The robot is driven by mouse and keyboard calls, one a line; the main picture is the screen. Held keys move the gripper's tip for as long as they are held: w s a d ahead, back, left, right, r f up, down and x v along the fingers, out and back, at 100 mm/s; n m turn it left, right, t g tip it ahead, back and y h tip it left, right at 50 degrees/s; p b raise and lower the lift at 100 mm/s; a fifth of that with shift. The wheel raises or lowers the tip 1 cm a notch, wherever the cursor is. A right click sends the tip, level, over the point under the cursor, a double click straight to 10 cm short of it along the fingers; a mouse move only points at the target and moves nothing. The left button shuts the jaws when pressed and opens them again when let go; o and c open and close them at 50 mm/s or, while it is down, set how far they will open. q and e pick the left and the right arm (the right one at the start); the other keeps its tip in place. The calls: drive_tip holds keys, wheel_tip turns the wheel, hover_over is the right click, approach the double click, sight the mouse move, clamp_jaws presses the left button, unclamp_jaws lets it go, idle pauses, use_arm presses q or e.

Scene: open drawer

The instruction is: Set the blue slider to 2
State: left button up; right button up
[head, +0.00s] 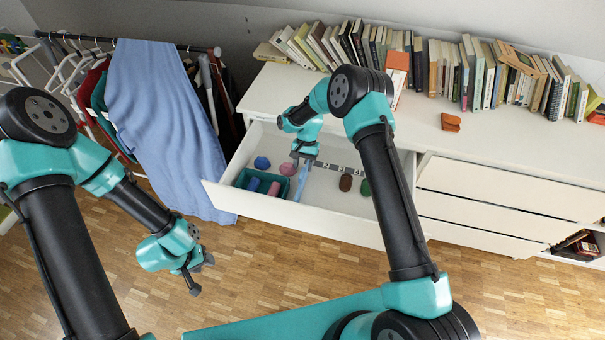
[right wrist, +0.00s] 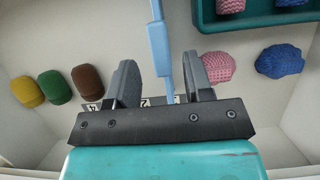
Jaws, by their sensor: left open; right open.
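The blue slider (head: 300,186) is a light blue bar in the open drawer, at the left end of a dark number strip (head: 333,166). In the right wrist view the slider (right wrist: 159,45) runs down between my right gripper's fingers, right of the strip's 2 (right wrist: 145,101). A 4 shows further left. My right gripper (right wrist: 160,78) is open, with one finger on each side of the slider. Whether either finger touches it I cannot tell. My gripper hides part of the strip. My left gripper (head: 198,272) is open and empty, over the floor outside the drawer.
The drawer (head: 300,214) also holds a teal box (head: 241,178) with items, blue and pink lumps left of the slider, and brown (head: 346,182) and green ones right. A clothes rack stands left.

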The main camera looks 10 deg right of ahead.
sight(302, 172)
drive_tip(key=shift+x, duration=2.05)
drive_tip(key=shift+c, duration=0.2)
clamp_jaws()
